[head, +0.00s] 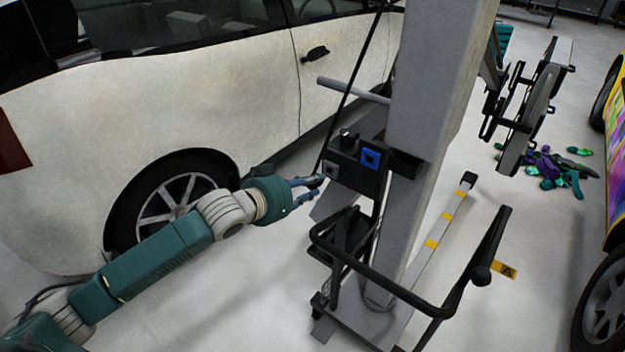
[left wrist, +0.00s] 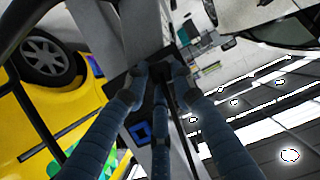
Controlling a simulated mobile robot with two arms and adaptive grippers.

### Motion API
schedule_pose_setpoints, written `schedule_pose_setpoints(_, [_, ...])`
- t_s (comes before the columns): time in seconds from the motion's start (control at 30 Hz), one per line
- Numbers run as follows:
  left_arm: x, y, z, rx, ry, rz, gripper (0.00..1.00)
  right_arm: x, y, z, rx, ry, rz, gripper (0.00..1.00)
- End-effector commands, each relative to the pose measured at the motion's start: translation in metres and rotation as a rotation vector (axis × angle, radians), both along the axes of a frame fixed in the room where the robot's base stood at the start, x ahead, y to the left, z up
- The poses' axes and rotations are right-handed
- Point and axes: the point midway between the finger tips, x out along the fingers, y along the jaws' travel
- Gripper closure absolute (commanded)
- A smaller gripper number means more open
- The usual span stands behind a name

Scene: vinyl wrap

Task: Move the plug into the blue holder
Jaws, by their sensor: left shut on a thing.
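The blue holder (head: 370,158) is a square blue socket on the black box fixed to the grey column in the head view. It also shows in the left wrist view (left wrist: 135,131), below the fingers. My left gripper (head: 309,187) is at the left side of the black box, near a grey square socket (head: 331,170). It is shut on the dark plug, which the fingers mostly hide. A black cable (head: 348,85) runs from above down to the gripper. The fingers also show in the left wrist view (left wrist: 158,84). My right gripper is not in view.
The grey column (head: 430,100) stands beside a white car (head: 200,100). A black curved rail (head: 380,280) surrounds the column's base. A grey bar (head: 352,90) sticks out left above the box. A colourful car (head: 615,150) stands at the right edge.

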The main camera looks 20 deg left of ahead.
Motion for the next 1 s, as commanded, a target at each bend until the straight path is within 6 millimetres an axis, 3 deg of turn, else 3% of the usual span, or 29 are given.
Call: schedule_pose_setpoints(1.0, [-0.045,0.017,0.000,0.000,0.001,0.000,1.00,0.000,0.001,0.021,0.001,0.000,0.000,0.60])
